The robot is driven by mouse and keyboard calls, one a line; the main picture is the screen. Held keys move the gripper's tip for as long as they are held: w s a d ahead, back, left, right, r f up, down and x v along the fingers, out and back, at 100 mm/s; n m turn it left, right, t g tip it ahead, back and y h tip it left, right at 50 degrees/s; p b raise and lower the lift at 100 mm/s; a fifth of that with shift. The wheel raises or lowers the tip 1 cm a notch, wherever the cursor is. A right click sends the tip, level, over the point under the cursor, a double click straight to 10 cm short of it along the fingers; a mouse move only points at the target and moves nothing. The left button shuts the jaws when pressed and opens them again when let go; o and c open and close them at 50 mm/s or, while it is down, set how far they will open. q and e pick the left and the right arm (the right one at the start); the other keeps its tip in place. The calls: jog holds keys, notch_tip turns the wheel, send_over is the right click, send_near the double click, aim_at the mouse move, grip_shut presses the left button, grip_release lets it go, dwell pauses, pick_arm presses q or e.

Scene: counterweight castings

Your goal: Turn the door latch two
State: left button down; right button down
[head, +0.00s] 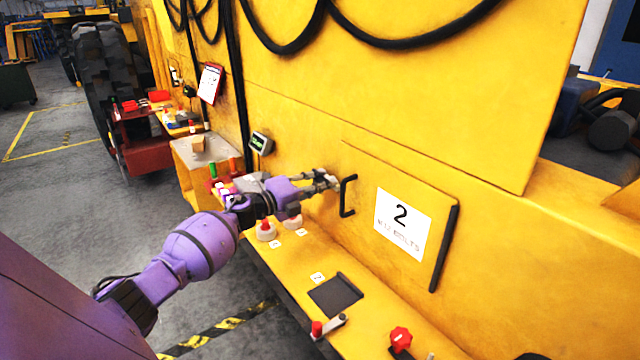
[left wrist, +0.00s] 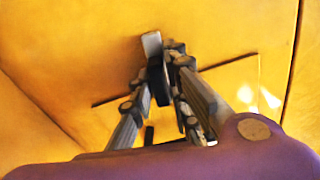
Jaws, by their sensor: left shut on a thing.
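The door (head: 370,165) is a yellow panel in the yellow machine wall, with a white label "2" (head: 403,222). A black C-shaped handle (head: 346,197) is on its left side and a black bar (head: 444,250) runs along its right edge. My left gripper (head: 331,181) is at the door's left edge, just left of the handle. In the left wrist view, its fingers (left wrist: 163,82) are shut on the latch, a small piece with a light grey end (left wrist: 151,44) and a dark part. The fingers hide most of the latch in the head view. My right gripper is not in view.
A yellow ledge below the door carries red-topped buttons (head: 266,231), a dark square plate (head: 335,295), a small crank lever (head: 328,325) and a red knob (head: 400,338). A grey-topped stand (head: 197,150) is farther left. Black cables (head: 400,42) hang above.

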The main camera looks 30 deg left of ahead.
pick_arm(q)
jog(key=shift+n, duration=1)
jog(key=c, duration=1.8)
grip_release()
jog(key=shift+s, duration=0.1)
jog(key=v, duration=1.2)
jog(key=shift+a, duration=0.1)
